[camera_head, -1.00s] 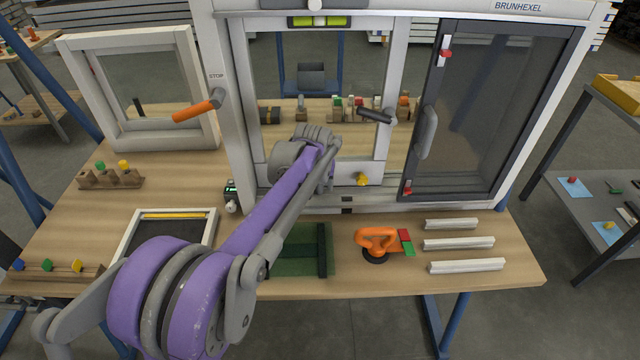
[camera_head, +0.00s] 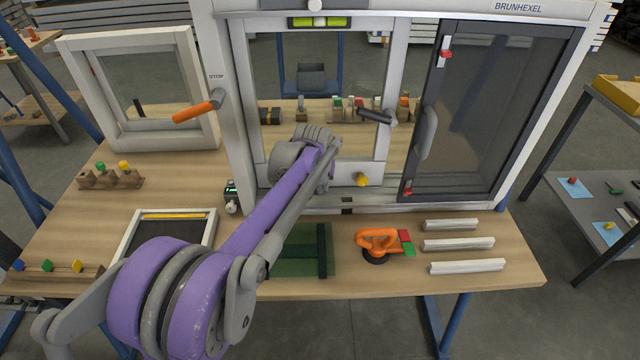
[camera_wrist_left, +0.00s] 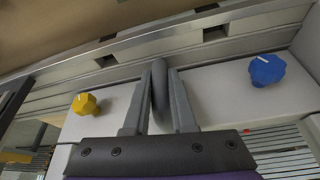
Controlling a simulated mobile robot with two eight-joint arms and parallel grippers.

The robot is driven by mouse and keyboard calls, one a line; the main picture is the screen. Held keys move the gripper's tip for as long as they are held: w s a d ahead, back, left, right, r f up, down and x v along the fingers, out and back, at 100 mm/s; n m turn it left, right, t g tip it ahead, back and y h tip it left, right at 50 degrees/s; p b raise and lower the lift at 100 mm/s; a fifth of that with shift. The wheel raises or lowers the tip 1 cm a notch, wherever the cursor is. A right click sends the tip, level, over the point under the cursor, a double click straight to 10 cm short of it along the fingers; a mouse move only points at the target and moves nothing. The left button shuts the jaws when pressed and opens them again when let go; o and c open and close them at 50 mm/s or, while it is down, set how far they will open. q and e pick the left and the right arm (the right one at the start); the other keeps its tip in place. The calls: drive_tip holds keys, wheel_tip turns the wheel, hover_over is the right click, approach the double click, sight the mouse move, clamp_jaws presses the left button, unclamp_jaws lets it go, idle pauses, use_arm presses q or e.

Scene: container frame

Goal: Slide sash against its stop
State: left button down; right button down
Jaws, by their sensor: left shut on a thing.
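The light-framed sash (camera_head: 396,80) stands in the left half of the big white window frame (camera_head: 228,90). Its bottom rail carries a yellow knob (camera_head: 362,180). A dark lever handle (camera_head: 376,116) is on its right stile. A STOP label (camera_head: 216,76) marks the frame's left jamb. My left gripper (camera_head: 315,145) is at the sash's lower part, its fingertips hidden by my arm. In the left wrist view its fingers are shut on a grey pull handle (camera_wrist_left: 160,85), between the yellow knob (camera_wrist_left: 85,104) and a blue knob (camera_wrist_left: 266,69). Whether the sash touches the stop is hidden. My right gripper is out of view.
An orange-handled lever (camera_head: 195,111) sticks out from the left jamb. A dark sash (camera_head: 500,110) fills the right half. On the bench lie an orange suction lifter (camera_head: 378,242), white strips (camera_head: 458,244) and a green mat (camera_head: 295,262).

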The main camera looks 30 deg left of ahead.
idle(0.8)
use_arm(q)
drive_tip(key=w+d, duration=0.1)
drive_tip(key=d, duration=0.1)
drive_tip(key=w+d, duration=0.2)
drive_tip(key=d, duration=0.1)
drive_tip(key=w+d+p, duration=0.1)
drive_tip(key=d, duration=0.2)
drive_tip(key=shift+w, duration=0.4)
drive_tip(key=shift+a, duration=0.1)
drive_tip(key=c, duration=0.8)
unclamp_jaws()
drive_tip(key=shift+o, duration=0.2)
drive_tip(key=v, duration=1.1)
drive_tip(key=shift+p, duration=0.35)
